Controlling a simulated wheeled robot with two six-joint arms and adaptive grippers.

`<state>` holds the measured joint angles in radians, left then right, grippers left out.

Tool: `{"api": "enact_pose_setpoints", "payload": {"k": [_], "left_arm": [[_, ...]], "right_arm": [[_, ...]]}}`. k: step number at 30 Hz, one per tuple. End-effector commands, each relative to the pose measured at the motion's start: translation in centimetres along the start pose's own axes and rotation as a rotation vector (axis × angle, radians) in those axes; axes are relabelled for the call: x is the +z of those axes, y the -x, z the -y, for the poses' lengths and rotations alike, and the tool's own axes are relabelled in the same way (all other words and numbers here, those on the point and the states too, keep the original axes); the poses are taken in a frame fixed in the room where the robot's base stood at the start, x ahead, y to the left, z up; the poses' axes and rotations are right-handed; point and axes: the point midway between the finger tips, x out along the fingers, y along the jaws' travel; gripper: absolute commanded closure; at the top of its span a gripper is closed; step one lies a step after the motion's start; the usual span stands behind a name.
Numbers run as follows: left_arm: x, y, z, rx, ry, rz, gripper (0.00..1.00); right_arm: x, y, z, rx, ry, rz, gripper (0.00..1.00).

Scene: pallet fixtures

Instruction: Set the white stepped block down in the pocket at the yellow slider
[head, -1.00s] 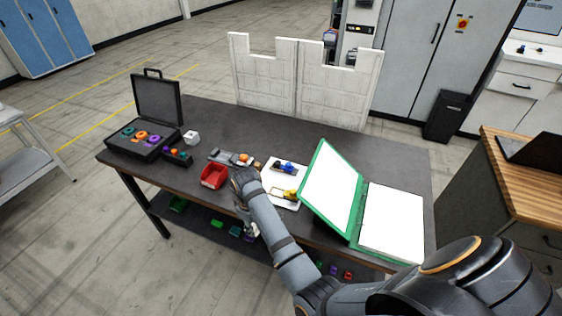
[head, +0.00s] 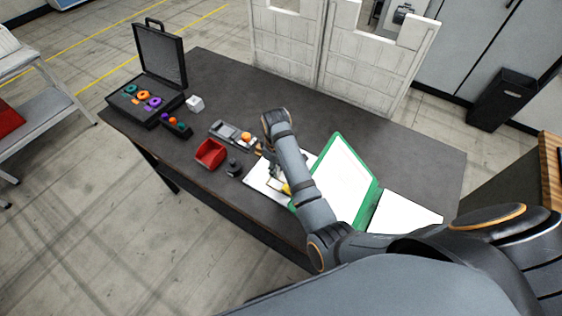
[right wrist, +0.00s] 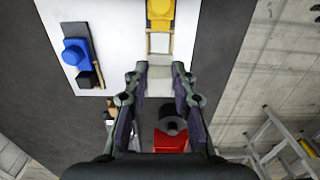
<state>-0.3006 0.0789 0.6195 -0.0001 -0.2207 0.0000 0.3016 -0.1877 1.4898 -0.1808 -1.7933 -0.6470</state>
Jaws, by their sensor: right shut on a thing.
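The white stepped block (right wrist: 158,82) is between the fingertips of my right gripper (right wrist: 158,76), which is shut on it. In the head view my right gripper (head: 272,168) hangs at the left part of the white plate (head: 256,184), and I cannot make out the block there. The yellow slider (right wrist: 160,12) lies on the plate, straight ahead of the block in the right wrist view; in the head view its yellow part (head: 286,189) is partly hidden by my arm. The pale pocket (right wrist: 159,43) lies between the slider and the block. Contact with the plate cannot be judged. My left gripper is not in view.
A blue slider (right wrist: 75,52) sits on the same plate. A red bin (head: 210,153) and a dark round piece (head: 234,167) stand left of the plate. A grey tray with an orange ball (head: 246,137) lies behind.

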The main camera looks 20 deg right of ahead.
Motion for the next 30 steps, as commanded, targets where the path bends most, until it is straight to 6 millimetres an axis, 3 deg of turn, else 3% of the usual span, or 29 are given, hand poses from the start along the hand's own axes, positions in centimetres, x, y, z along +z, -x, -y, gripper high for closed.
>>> {"api": "enact_pose_setpoints", "payload": {"k": [8,15,19,30], "left_arm": [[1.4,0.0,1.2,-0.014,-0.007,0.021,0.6],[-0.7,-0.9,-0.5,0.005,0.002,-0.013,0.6],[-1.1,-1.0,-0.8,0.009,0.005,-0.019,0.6],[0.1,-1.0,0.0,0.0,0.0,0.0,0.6]], "right_arm": [[0.1,-2.8,0.0,0.0,0.0,0.002,1.0],[0.0,-5.1,-0.1,0.001,-0.001,0.001,1.0],[0.0,-5.6,-0.1,0.001,-0.001,0.0,1.0],[0.0,-5.7,-0.1,0.001,-0.001,0.0,1.0]]}}
